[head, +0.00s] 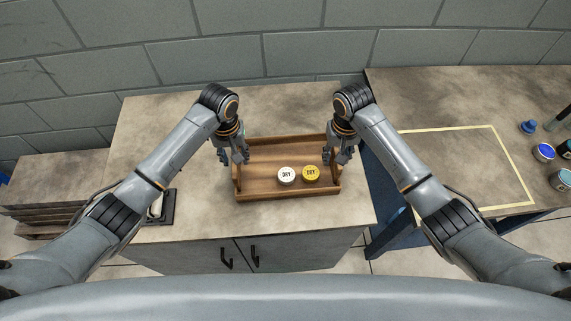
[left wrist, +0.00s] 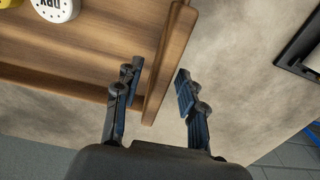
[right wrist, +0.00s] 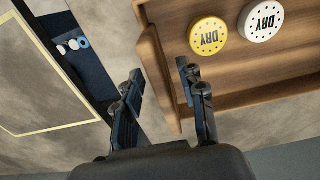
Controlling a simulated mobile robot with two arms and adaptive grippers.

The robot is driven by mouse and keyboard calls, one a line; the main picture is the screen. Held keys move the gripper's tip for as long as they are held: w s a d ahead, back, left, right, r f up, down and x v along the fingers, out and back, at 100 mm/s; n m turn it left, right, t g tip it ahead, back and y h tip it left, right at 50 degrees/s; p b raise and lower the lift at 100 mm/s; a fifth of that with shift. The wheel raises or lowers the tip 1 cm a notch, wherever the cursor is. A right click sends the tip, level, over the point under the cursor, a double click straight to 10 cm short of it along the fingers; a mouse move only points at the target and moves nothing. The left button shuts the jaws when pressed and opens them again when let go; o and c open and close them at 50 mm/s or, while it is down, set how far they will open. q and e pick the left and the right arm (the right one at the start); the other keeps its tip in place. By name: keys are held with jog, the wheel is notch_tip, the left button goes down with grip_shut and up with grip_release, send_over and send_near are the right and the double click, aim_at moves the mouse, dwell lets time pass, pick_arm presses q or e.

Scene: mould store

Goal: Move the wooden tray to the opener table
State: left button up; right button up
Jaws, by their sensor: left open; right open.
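The wooden tray (head: 264,182) sits on the cabinet top, holding a white DRY tin (head: 286,174) and a yellow DRY tin (head: 310,173). My left gripper (head: 236,161) is open at the tray's left end. In the left wrist view its fingers (left wrist: 158,85) stand apart on either side of the tray's end wall (left wrist: 168,62). My right gripper (head: 338,161) is open at the right end. In the right wrist view its fingers (right wrist: 160,78) stand apart around the other end wall (right wrist: 154,70). Neither gripper visibly squeezes the wood.
To the right stands a table with a blue frame (head: 384,205) and a pale-yellow taped rectangle (head: 494,150), empty inside. Several jars (head: 543,152) stand at its right end. A dark holder (head: 167,208) lies left on the cabinet top. A gap separates cabinet and table at the front.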

pick_arm(q)
notch_tip(320, 180, down, 2)
jog(key=shift+w+f, duration=0.15)
jog(key=shift+f, duration=0.1)
pick_arm(e)
notch_tip(320, 180, down, 2)
jog(key=shift+w+f, duration=0.15)
jog(key=shift+f, duration=0.1)
pick_arm(q)
jog(key=shift+f, duration=0.5)
pick_arm(e)
jog(key=shift+f, duration=0.5)
pick_arm(q)
grip_shut()
pick_arm(e)
grip_shut()
